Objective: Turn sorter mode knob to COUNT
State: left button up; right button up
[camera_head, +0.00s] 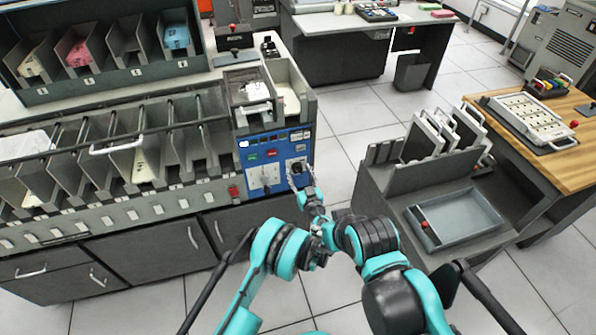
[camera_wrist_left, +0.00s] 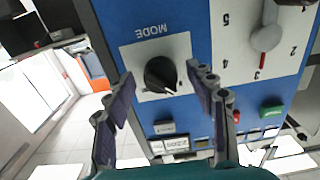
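The blue sorter panel (camera_head: 277,152) is on the front right end of the grey sorter; it fills much of the left wrist view (camera_wrist_left: 190,20). The black mode knob (camera_wrist_left: 160,74) sits on a white plate marked MODE, upside down in that view. No COUNT marking is readable. My left gripper (camera_head: 299,175) is at the panel's right side, in front of the knob. In the left wrist view my left gripper (camera_wrist_left: 161,88) is open, with one finger on each side of the knob and visible gaps.
A second plate with numbers and a grey selector (camera_wrist_left: 265,38) is beside the mode plate. A green button (camera_wrist_left: 272,111) is near it. A grey cart with a tray (camera_head: 455,218) stands to the right. Drawers and cabinets (camera_head: 140,250) lie below the sorter bins.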

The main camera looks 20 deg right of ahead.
pick_arm(q)
jog(key=c, duration=1.2)
jog(key=shift+m, duration=0.4)
jog(key=m, duration=0.3)
jog(key=shift+m, duration=0.4)
jog(key=m, duration=0.9)
jog(key=shift+a+r, duration=0.1)
jog(key=m, duration=0.4)
jog(key=shift+o, duration=0.2)
jog(key=shift+m, duration=0.3)
